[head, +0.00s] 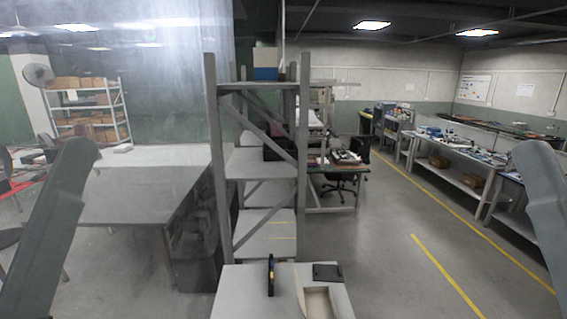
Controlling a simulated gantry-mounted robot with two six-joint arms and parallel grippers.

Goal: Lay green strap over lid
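No green strap can be made out in the head view. A pale open-topped box (301,298) stands at the bottom edge on a light grey table (238,285), cut off by the frame. A flat black piece (327,272) lies just behind the box; I cannot tell whether it is the lid. A thin dark upright object (271,275) stands to the left of the box. Grey links of my two arms show at the left and right edges, but neither gripper is in view.
A tall grey metal shelf frame (214,150) stands directly behind the table. A wide grey workbench (140,205) is to its left. Open floor (390,270) with yellow lines lies to the right. Long benches (450,152) with clutter run along the right wall.

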